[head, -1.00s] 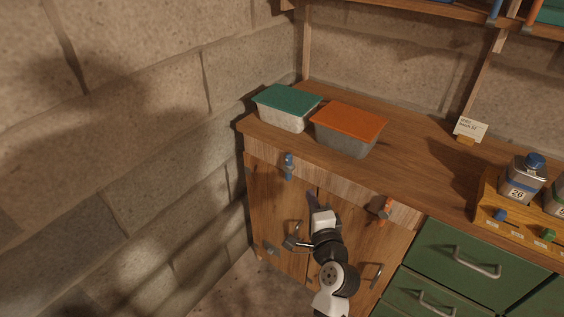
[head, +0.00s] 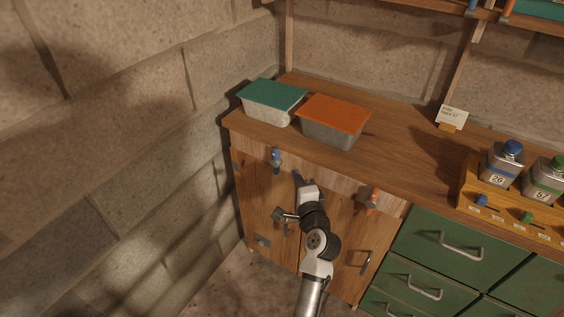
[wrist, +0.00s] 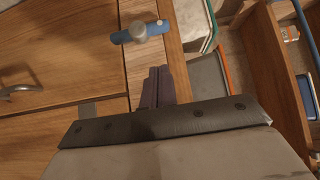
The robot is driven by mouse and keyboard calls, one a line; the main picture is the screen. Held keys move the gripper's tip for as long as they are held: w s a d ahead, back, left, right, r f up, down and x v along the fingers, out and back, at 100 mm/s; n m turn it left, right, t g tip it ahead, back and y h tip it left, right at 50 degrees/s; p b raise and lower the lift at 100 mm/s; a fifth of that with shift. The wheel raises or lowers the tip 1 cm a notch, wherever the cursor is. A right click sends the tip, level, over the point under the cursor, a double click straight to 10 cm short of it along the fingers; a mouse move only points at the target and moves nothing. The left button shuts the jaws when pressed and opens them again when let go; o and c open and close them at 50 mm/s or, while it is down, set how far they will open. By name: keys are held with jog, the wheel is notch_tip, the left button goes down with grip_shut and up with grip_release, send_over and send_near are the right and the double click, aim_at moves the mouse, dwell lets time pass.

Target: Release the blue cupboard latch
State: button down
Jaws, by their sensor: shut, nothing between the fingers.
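The blue latch (head: 275,156) sits on the wooden rail above the left cupboard door (head: 262,205), its bar upright with a grey pivot knob. My gripper (head: 297,178) is shut and empty, to the right of the latch and slightly lower in the head view. Its dark fingers (wrist: 157,75) are together over the rail, with a visible gap to the latch.
An orange latch (head: 371,199) sits above the right door. Door handles (head: 366,262) stick out. Tubs with teal (head: 272,96) and orange (head: 335,113) lids stand on the counter above. A stone wall (head: 120,160) is close on the left; green drawers (head: 450,240) are on the right.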

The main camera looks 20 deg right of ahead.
aim_at(278, 156)
jog(key=w, duration=0.3)
jog(key=shift+w+d+r+p, duration=0.15)
jog(key=shift+w+d+p, duration=0.1)
jog(key=shift+w+p, duration=0.15)
jog(key=shift+w+a+f+p, duration=0.2)
jog(key=shift+w+a+p, duration=0.5)
jog(key=shift+w+a, duration=0.65)
jog(key=shift+w+d+r, duration=0.1)
jog(key=shift+d+r, duration=0.05)
